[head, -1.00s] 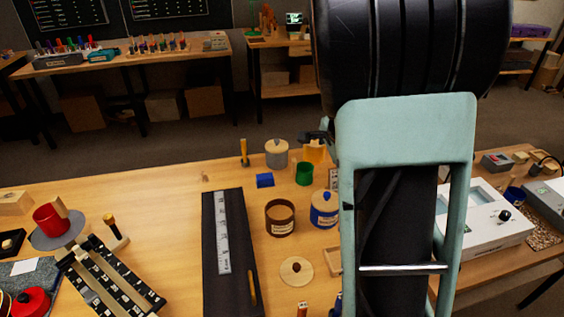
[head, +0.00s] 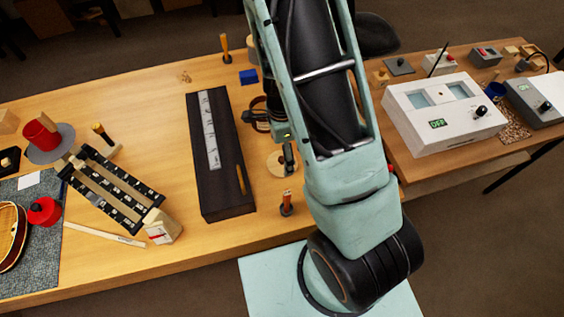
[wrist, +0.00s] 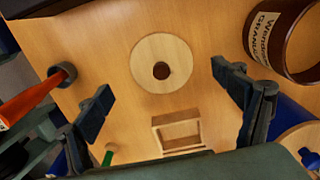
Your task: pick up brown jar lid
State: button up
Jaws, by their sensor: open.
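The brown jar lid is a round pale wooden disc with a dark brown knob. It lies flat on the bench and shows in the wrist view (wrist: 178,49), between and beyond my open fingers. In the head view the lid (head: 276,162) is partly covered by my gripper (head: 272,138). In the wrist view my gripper (wrist: 162,82) is open and empty, one finger on each side of the lid, apart from it.
A small wooden tray (wrist: 157,139) lies near the lid. An orange-handled tool (wrist: 30,102) stands in a holder to the left. A blue jar (wrist: 288,118) is beside my right finger. A long dark case (head: 228,165) with a ruler lies left of my gripper.

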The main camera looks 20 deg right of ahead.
aim_at(282, 159)
jog(key=shift+w+f, duration=0.1)
jog(key=shift+f, duration=1.9)
jog(key=shift+d, duration=0.1)
jog(key=c, duration=1.9)
jog(key=shift+c, duration=0.4)
